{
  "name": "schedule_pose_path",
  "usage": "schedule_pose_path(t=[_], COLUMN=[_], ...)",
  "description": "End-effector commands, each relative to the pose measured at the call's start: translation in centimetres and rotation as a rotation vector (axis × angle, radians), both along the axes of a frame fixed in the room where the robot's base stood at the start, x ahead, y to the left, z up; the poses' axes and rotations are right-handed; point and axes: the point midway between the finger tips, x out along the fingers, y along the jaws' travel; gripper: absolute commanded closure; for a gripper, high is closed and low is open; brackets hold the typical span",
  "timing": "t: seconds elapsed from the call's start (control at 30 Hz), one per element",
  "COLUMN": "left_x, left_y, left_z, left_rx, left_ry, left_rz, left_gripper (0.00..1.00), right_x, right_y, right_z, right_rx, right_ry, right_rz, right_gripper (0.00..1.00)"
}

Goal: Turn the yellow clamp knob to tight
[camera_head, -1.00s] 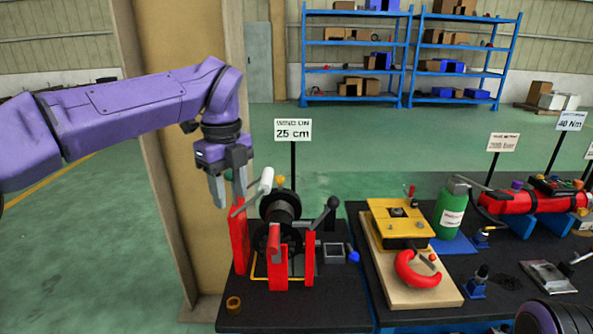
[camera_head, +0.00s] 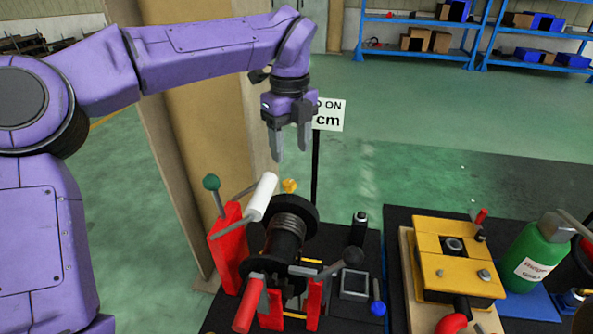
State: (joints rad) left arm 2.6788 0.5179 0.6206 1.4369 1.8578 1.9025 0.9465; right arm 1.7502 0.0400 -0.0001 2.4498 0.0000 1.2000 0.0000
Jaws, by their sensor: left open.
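The yellow clamp knob (camera_head: 289,185) is small and sits at the back of the black drum winch (camera_head: 288,230), just right of a white cylindrical grip (camera_head: 262,197). My left gripper (camera_head: 290,152) points down with its two grey fingers apart and nothing between them. In the picture its fingertips are a little above the knob, not touching it; the exact depth gap is hard to tell. The knob's lower part is hidden by the drum. My right gripper is not in view.
A sign on a black post (camera_head: 317,170) stands close behind the knob, partly covered by my left gripper. A yellow clamp block (camera_head: 455,260) and green bottle (camera_head: 535,250) stand further right.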

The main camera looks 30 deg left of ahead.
Motion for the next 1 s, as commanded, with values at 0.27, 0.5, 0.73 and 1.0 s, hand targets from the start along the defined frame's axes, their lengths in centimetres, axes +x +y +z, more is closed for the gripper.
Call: schedule_pose_path(t=[0.27, 0.5, 0.73, 1.0], left_x=[0.4, 0.5, 0.5, 0.5], left_y=[0.1, 0.0, -0.1, -0.1], left_z=[-6.4, -8.7, -8.8, -8.8], left_rx=[-0.002, -0.001, -0.001, 0.0], left_ry=[0.01, 0.006, 0.006, 0.006], left_rz=[0.002, 0.0, 0.0, -0.002], left_gripper=[0.44, 0.44, 0.47, 1.0], right_x=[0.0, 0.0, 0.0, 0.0], right_y=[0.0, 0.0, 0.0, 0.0], right_z=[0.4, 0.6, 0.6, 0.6], right_rx=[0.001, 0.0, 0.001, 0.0], right_ry=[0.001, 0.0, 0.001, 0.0], right_rz=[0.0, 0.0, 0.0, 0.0], right_gripper=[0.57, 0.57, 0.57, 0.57])
